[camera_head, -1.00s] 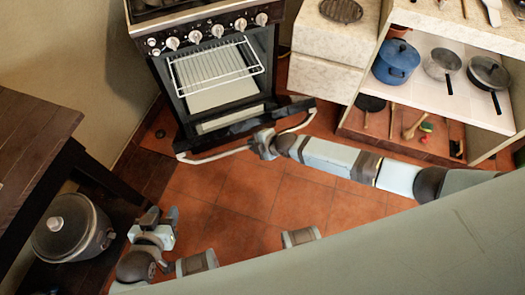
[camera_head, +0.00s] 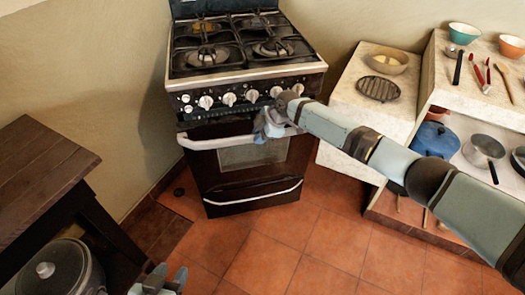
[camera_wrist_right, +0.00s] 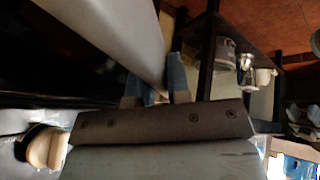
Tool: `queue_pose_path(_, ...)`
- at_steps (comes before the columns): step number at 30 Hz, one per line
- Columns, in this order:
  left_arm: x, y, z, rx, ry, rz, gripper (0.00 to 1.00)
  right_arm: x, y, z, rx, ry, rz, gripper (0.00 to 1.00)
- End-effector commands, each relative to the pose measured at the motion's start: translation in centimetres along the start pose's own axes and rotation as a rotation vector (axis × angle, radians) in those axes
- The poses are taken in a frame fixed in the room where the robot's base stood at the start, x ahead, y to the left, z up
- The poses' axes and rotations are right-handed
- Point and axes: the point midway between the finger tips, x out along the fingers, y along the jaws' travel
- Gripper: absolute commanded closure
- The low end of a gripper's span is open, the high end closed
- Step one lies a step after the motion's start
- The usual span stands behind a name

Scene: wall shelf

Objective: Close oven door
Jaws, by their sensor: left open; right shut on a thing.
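The oven (camera_head: 250,72) stands against the back wall. Its dark door (camera_head: 215,165) with a small window is upright against the oven front, under the knobs. I cannot tell whether a thin gap is left at its top. The pale door handle (camera_head: 205,143) runs across the top of the door. My right gripper (camera_head: 268,126) is shut on the handle, right of its middle, and hides part of it. In the right wrist view the handle (camera_wrist_right: 115,35) reaches my right gripper's fingers (camera_wrist_right: 166,85). My left gripper (camera_head: 160,284) is open and empty, low at the bottom edge.
A dark table (camera_head: 40,170) stands at the left, with a cooker (camera_head: 55,270) under it. A counter (camera_head: 375,110) and shelf with pots (camera_head: 483,150) stand at the right. The tiled floor (camera_head: 290,245) before the oven is clear.

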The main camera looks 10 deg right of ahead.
Motion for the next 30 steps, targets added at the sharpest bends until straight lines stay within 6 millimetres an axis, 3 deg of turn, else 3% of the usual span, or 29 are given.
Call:
queue_pose_path(13,0.0,0.1,0.0,-0.002,0.004,0.003,0.57,0.0,0.4,0.1,0.001,-0.002,0.002,1.00)
queue_pose_path(14,0.0,0.1,0.0,-0.002,0.003,0.003,0.57,0.0,0.4,0.1,0.001,-0.002,0.002,0.76)
queue_pose_path(16,0.0,0.0,0.1,-0.002,0.003,0.002,0.57,0.0,0.4,0.1,0.001,-0.002,0.002,0.61)
queue_pose_path(26,0.0,-0.1,0.1,-0.001,0.002,-0.001,0.57,0.0,0.3,0.0,0.000,-0.001,0.000,0.61)
queue_pose_path(30,-0.1,-0.1,-0.1,0.000,0.001,-0.002,0.57,-1.2,0.4,0.0,-0.001,0.000,0.001,0.61)
